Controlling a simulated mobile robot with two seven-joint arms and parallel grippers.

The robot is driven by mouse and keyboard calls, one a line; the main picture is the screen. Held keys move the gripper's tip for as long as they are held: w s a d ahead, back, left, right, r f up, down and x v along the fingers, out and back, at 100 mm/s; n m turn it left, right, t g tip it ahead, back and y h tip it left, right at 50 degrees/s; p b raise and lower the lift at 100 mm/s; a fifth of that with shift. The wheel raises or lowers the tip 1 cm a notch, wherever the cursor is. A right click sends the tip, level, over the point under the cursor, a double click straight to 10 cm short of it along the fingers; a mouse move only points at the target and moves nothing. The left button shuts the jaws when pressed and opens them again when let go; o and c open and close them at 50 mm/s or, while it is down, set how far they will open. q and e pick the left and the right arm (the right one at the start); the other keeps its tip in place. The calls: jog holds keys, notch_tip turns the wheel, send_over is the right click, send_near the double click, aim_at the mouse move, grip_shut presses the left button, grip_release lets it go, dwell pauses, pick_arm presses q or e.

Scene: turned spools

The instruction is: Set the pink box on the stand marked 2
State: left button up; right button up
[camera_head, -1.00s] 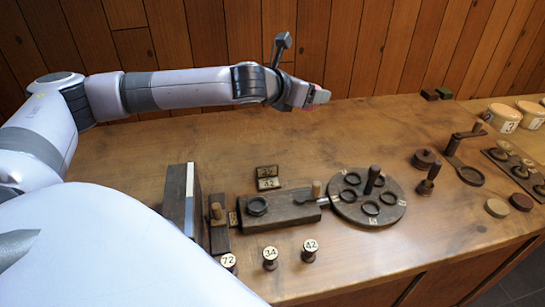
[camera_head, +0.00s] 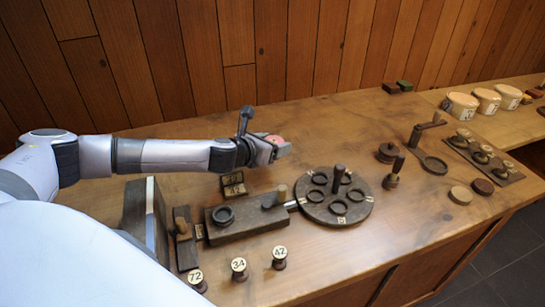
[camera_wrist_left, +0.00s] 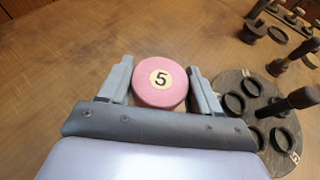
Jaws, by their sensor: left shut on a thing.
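The pink box (camera_head: 274,140) is round, with a cream disc on its top marked 5, seen clearly in the left wrist view (camera_wrist_left: 160,82). My left gripper (camera_head: 280,147) is shut on it, with one finger on each side, as the left wrist view (camera_wrist_left: 161,85) shows. In the head view it is over the table, behind the dark turntable (camera_head: 318,212); the height is hard to tell. I cannot make out a stand marked 2; the labels on the turntable and on the cream tubs (camera_head: 487,97) are too small to read surely. My right gripper is not in view.
Spools marked 72 (camera_head: 196,280), 34 (camera_head: 239,268) and 42 (camera_head: 279,257) stand near the front edge. A dark block with a ring (camera_head: 225,232) lies left of the turntable. A crank-like piece (camera_head: 418,134) and a rack of knobs (camera_head: 485,157) are at right. The back middle is clear.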

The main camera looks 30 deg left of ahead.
aim_at(273, 168)
pick_arm(q)
jog(key=shift+f, duration=2.3)
jog(key=shift+f, duration=0.2)
jog(key=o, duration=1.1)
jog(key=shift+c, duration=0.2)
jog(key=shift+r, duration=0.15)
